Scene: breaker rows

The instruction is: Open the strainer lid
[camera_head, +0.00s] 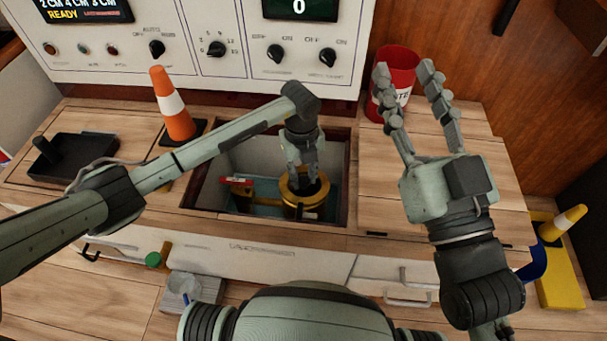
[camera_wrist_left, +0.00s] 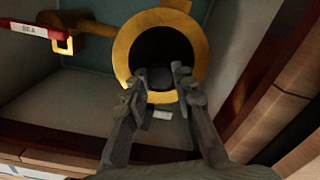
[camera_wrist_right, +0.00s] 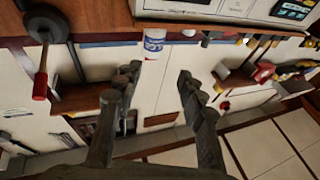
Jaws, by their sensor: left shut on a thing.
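The strainer (camera_head: 295,203) is a gold cylinder with a wide gold rim, standing in the recessed bay. In the left wrist view its rim (camera_wrist_left: 125,50) surrounds a dark round area; I cannot tell whether that is the lid's face or an opening. My left gripper (camera_head: 304,172) reaches down into the bay and is shut on a dark knob-like piece (camera_wrist_left: 157,78) at the near side of the rim. In the left wrist view the fingers (camera_wrist_left: 159,80) stand on either side of it. My right gripper (camera_head: 404,69) is raised, open and empty, in front of the red bucket.
A red-handled valve labelled SEA (camera_head: 236,181) sits left of the strainer on a gold pipe. An orange cone (camera_head: 173,105), a black tray (camera_head: 75,160) and a red bucket (camera_head: 400,80) stand on the counter.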

